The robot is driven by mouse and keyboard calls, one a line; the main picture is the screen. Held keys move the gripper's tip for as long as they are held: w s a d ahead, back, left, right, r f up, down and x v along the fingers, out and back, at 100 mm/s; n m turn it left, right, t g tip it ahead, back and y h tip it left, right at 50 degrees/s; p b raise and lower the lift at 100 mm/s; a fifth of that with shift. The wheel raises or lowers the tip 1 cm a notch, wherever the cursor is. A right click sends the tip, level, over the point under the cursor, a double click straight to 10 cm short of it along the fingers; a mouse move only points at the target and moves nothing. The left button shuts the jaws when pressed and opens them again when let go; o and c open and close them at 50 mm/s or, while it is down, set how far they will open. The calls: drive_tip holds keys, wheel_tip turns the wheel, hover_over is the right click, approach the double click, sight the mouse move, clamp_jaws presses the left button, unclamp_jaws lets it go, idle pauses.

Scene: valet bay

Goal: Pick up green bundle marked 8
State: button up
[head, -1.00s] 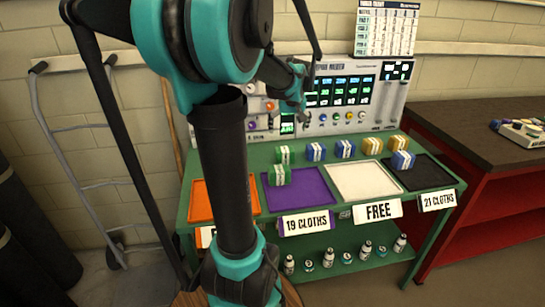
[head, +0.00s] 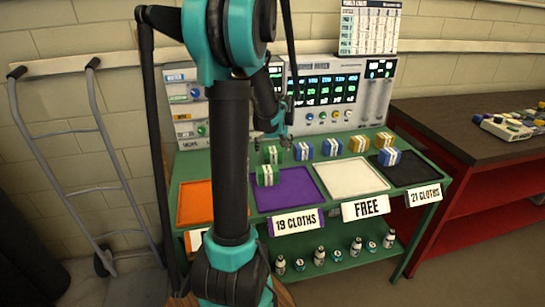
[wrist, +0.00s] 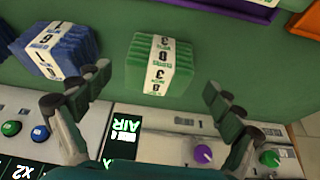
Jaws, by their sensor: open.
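A green bundle (head: 272,154) with a white band stands on the green bench behind the purple tray. The wrist view shows a green bundle (wrist: 158,65) close up; its band print is inverted and seems to include an 8. A second green bundle (head: 267,175) sits at the purple tray's left side; its marking is too small to read. My gripper (head: 280,132) is above the back of the bench near the rear green bundle. In the wrist view my gripper (wrist: 147,98) is open and empty, its fingers apart on either side below the bundle.
Blue bundles (head: 303,150) and a yellow bundle (head: 359,144) stand to the right along the back. The control console (head: 340,92) rises close behind. Orange (head: 196,203), purple (head: 299,200), white (head: 349,179) and black trays line the front. A hand truck (head: 85,170) stands left.

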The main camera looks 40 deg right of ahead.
sight(273, 150)
drive_tip(key=shift+x, duration=2.15)
drive_tip(key=shift+c, duration=0.2)
drive_tip(key=c, duration=1.3)
drive_tip(key=shift+r, duration=0.15)
